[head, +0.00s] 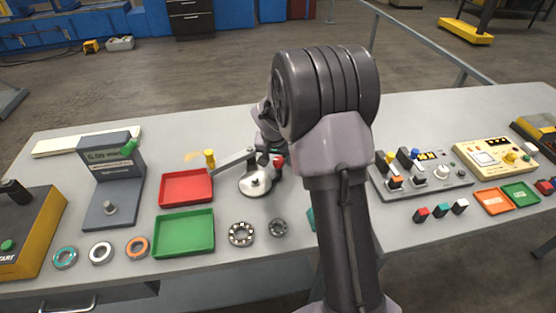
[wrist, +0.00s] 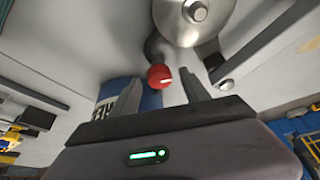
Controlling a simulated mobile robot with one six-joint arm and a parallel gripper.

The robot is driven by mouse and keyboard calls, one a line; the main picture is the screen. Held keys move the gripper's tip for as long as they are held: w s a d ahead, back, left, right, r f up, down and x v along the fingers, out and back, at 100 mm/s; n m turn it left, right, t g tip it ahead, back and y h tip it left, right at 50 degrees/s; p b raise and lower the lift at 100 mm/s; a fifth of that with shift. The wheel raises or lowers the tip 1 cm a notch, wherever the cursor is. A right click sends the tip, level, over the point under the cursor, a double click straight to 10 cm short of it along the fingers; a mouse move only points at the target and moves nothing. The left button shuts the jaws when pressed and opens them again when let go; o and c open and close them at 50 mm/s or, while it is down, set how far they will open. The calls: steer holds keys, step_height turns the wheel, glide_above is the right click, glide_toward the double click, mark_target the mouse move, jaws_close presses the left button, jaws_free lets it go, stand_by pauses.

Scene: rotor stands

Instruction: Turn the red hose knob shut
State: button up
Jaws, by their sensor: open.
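The red hose knob (wrist: 160,76) is a small round knob with a white mark on its face. In the wrist view it sits just beyond and between the fingertips of my gripper (wrist: 159,85), nearer the left finger. My gripper is open, and I cannot tell whether either finger touches the knob. In the head view the red knob (head: 279,161) shows beside the round metal stand (head: 256,182), partly hidden by my arm. The stand's metal disc (wrist: 193,14) is above the knob in the wrist view.
A red tray (head: 186,201) and a green tray (head: 184,252) lie left of the stand. Ring bearings (head: 241,234) lie in front of it. A control box with switches (head: 419,191) stands right of my arm. A blue labelled object (wrist: 118,92) is by the left finger.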

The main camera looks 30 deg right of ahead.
jaws_close()
steer(key=shift+f+m+b, duration=0.15)
steer(key=shift+m+b, duration=0.15)
steer(key=shift+b, duration=0.35)
steer(key=shift+w+f+m+h+b, duration=0.1)
steer(key=shift+m+h+b, duration=0.2)
steer(key=shift+m+b, duration=0.5)
steer(key=m+g+b, duration=0.1)
steer(key=m+b, duration=0.2)
steer(key=shift+a+h, duration=0.1)
steer(key=shift+h, duration=0.3)
steer(key=m, duration=0.1)
steer(key=m+g, duration=0.1)
steer(key=m, duration=0.1)
steer(key=m+g, duration=0.1)
steer(key=shift+w+r+m+h, duration=0.15)
steer(key=shift+r+m+h, duration=0.15)
steer(key=shift+w+m+g+p, duration=0.1)
steer(key=shift+m+g+p, duration=0.9)
steer(key=shift+m, duration=1.1)
